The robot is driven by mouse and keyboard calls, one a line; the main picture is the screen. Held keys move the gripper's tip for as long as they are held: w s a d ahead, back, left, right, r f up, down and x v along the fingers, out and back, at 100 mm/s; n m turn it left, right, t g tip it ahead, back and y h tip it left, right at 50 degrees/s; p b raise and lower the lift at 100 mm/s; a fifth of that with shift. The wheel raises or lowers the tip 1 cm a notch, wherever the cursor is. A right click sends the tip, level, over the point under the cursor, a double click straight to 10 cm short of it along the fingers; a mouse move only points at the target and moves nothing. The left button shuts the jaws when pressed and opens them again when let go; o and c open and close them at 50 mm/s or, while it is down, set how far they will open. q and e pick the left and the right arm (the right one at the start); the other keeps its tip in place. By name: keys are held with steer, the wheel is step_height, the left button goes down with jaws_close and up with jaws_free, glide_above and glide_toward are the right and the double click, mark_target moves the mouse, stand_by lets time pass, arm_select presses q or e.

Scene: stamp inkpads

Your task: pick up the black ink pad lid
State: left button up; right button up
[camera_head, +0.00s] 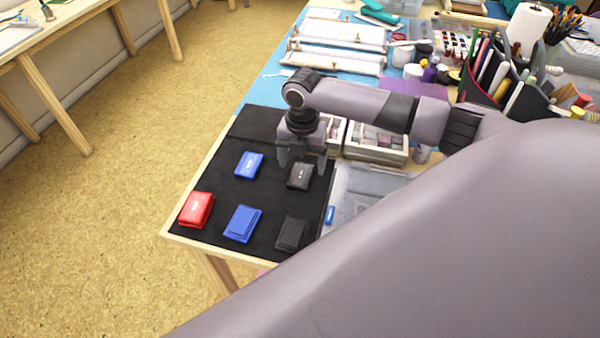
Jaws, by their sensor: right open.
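The black ink pad lid (299,176), a small black block with a pale mark on top, lies on the black mat (270,194) near its right edge. My right gripper (303,165) is open and empty, pointing down just behind and above this lid; its fingers are spread about as wide as the lid. I cannot tell whether they touch it. A black ink pad (291,234) lies nearer on the mat. My left gripper is not in view.
A blue lid (248,165), a blue ink pad (242,223) and a red ink pad (196,210) lie on the mat to the left. A clear plastic tray (352,196) is to the right. Boxes (376,147) stand behind. The mat is bare between the pads.

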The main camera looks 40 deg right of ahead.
step_height(320, 180, down, 2)
steer(key=shift+f, duration=0.1)
steer(key=c, duration=1.1)
